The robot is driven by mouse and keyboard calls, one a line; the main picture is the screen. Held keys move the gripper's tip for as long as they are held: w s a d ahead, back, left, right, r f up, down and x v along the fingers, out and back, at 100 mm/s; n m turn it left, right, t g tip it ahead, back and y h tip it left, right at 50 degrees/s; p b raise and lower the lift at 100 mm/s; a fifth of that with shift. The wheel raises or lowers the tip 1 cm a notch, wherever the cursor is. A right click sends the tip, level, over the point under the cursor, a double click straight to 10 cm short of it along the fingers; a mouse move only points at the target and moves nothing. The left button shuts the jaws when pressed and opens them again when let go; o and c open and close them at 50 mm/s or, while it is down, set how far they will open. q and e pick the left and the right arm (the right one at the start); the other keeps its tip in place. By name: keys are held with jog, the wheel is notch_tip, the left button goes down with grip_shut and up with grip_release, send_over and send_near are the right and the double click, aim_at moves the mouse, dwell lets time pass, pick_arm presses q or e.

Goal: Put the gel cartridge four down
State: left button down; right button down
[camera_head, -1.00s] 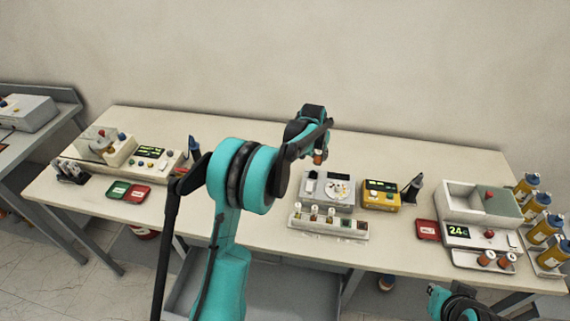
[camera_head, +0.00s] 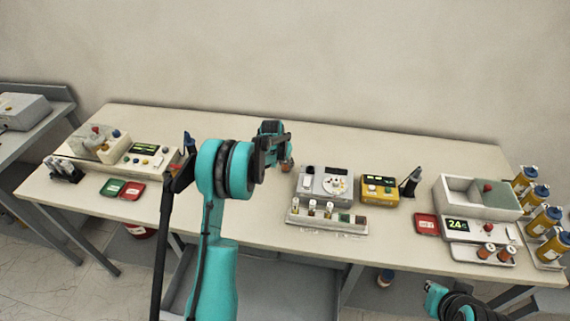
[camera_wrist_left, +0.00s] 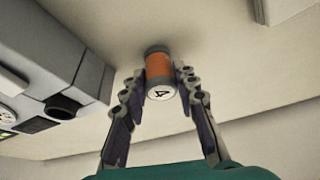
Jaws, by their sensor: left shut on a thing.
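The gel cartridge four (camera_wrist_left: 160,72) is a small cylinder with an orange band, grey ends and a "4" on its white end face. In the left wrist view it sits between the fingertips of my left gripper (camera_wrist_left: 160,80), which is shut on it. In the head view my left gripper (camera_head: 285,155) is left of the grey device, with the cartridge (camera_head: 287,165) showing as a small orange piece under it. I cannot tell whether the cartridge touches the table. My right gripper (camera_head: 440,300) is partly in view at the lower right, and its jaws are unclear.
A grey device (camera_head: 322,184) stands right of my left gripper, with a rack of vials (camera_head: 326,216) in front and a yellow box (camera_head: 380,189) beside it. A white machine (camera_head: 480,198) and yellow bottles stand at the right. The bare table (camera_head: 240,240) is free at the centre left.

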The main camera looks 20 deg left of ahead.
pick_arm(q)
jog(key=shift+f, duration=0.1)
jog(key=shift+f, duration=0.1)
jog(key=c, duration=1.2)
grip_release()
jog(key=shift+o, duration=0.2)
